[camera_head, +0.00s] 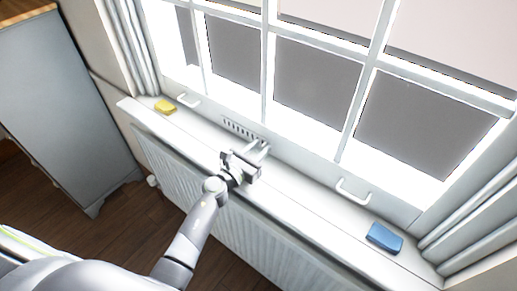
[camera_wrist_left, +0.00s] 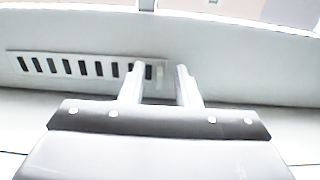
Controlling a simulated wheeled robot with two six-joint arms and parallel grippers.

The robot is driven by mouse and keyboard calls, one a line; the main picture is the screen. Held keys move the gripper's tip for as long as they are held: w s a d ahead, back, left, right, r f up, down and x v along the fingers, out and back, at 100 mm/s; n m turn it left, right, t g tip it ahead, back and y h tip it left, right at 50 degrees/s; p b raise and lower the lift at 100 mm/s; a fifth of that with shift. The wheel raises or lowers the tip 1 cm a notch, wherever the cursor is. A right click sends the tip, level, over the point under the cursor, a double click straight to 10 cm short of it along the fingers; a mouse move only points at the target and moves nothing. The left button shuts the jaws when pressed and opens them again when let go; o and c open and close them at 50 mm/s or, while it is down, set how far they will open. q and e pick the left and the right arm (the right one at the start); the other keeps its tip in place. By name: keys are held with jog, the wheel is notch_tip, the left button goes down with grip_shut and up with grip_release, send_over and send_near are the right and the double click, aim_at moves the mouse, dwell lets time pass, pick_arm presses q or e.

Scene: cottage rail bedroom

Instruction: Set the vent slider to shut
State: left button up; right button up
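The vent (camera_head: 240,129) is a pale strip with dark slots in the bottom rail of the window frame. In the left wrist view the vent (camera_wrist_left: 70,67) shows a row of dark slots at the left. A small light slider tab (camera_wrist_left: 160,73) seems to be at the strip's right end, between my fingers; it is washed out. My left gripper (camera_head: 262,147) reaches over the sill to the vent's right end. In the wrist view my left gripper (camera_wrist_left: 161,70) has its two fingers apart; I cannot tell whether either touches the tab. My right gripper is out of view.
The white sill (camera_head: 310,211) runs above a radiator (camera_head: 261,243). A yellow block (camera_head: 165,106) lies at its left and a blue block (camera_head: 384,238) at its right. Two white window handles (camera_head: 353,192) (camera_head: 188,102) stick out over the sill. A grey cabinet (camera_head: 62,110) stands left.

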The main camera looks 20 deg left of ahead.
pick_arm(q)
jog(key=shift+c, duration=0.3)
grip_shut()
